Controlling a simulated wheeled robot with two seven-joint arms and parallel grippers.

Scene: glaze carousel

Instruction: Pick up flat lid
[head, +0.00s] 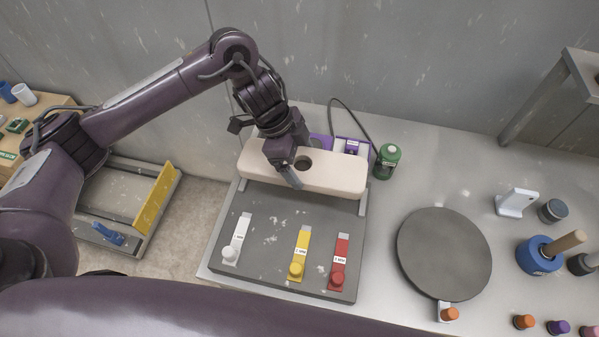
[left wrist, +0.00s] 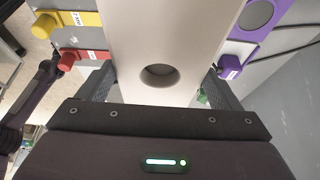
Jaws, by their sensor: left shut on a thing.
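The flat lid (head: 335,175) is a long cream board with rounded corners and a round hole. It lies across the back of the dark grey tray (head: 265,210), above grey end supports. My left gripper (head: 294,172) reaches it from above and is shut on its middle, with one finger showing on its front side. In the left wrist view the flat lid (left wrist: 160,35) passes between the two fingers, its hole close to the palm. I cannot tell whether it touches its supports. My right gripper is not in view.
White (head: 240,238), yellow (head: 301,252) and red (head: 340,260) knobbed pieces lie on the tray. A purple device (head: 351,146) and a green bottle (head: 388,160) stand just behind the lid. A grey round turntable (head: 444,253) is to the right. The counter between tray and turntable is mostly clear.

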